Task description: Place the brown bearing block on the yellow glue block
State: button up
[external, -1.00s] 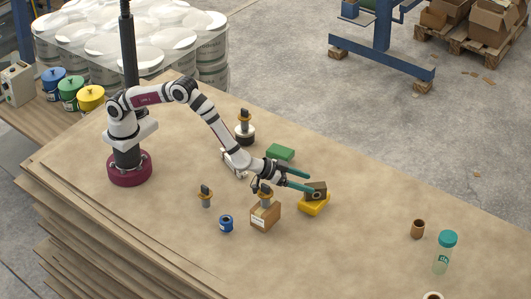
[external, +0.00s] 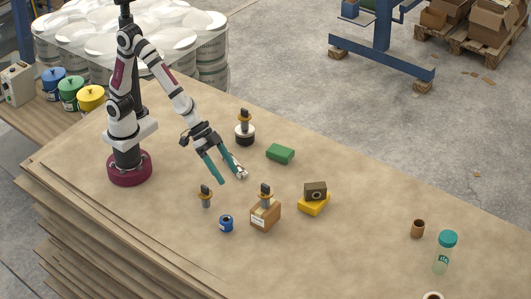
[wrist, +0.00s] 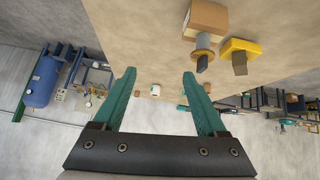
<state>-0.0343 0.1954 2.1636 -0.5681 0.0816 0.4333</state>
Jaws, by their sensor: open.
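The brown bearing block (external: 315,191) sits on top of the yellow glue block (external: 313,206), right of the middle of the table. In the wrist view the bearing block (wrist: 239,64) shows against the yellow glue block (wrist: 240,46) near the top right. My gripper (external: 232,175) has teal fingers that are spread apart with nothing between them. It is well to the left of the two blocks and above the table. The wrist view also shows the open, empty fingers of my gripper (wrist: 161,78).
A cardboard box (external: 265,217) with a tool standing on it is left of the blocks. A green block (external: 280,153), a blue roll (external: 226,223), a small upright tool (external: 206,196) and a black-and-white stand (external: 245,132) are nearby. A bottle (external: 445,252) is at the right.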

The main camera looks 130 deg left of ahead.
jog(key=s+d+r+m+g+h, duration=0.1)
jog(key=s+d+r+m+g, duration=0.15)
jog(key=s, duration=0.85)
jog(key=s+a+m+g+y, duration=0.1)
jog(key=s+a+m+g, duration=0.1)
jog(key=s, duration=0.9)
jog(key=s+a+m+g+y, duration=0.2)
jog(key=s+a+g, duration=0.1)
jog(key=s, duration=0.7)
jog(key=shift+s+a+f+g, duration=0.15)
jog(key=shift+s+f+g, duration=0.2)
jog(key=shift+f+g, duration=0.1)
